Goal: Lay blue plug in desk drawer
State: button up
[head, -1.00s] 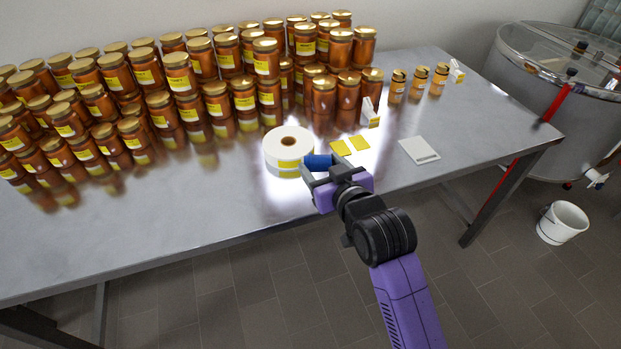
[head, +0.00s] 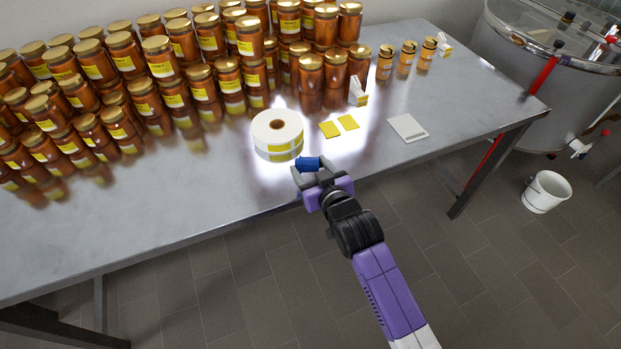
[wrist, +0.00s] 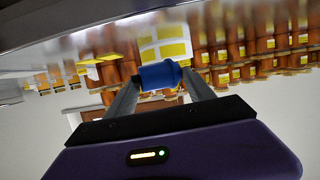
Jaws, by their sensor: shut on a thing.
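The blue plug (head: 309,163) is a short blue cylinder held between the fingertips of my gripper (head: 312,172). In the head view it appears over or near the front edge of the metal table, just below the roll of labels. In the wrist view the plug (wrist: 160,75) lies crosswise between the two fingers of my gripper (wrist: 160,82), which are shut on it. No desk drawer can be made out in either view.
The metal table (head: 215,195) carries many amber jars (head: 185,85), a label roll (head: 277,135), yellow labels (head: 338,127) and a pale flat device (head: 408,127). A steel tank (head: 540,65) and a white bucket (head: 546,191) stand at right. The floor in front is clear.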

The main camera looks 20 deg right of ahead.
jog(key=shift+f, duration=2.4)
jog(key=shift+f, duration=0.2)
jog(key=o, duration=1.6)
jog(key=shift+c, duration=0.2)
jog(key=shift+r, duration=0.15)
jog(key=shift+s, duration=0.1)
jog(key=b+v, duration=0.1)
jog(key=v, duration=1.1)
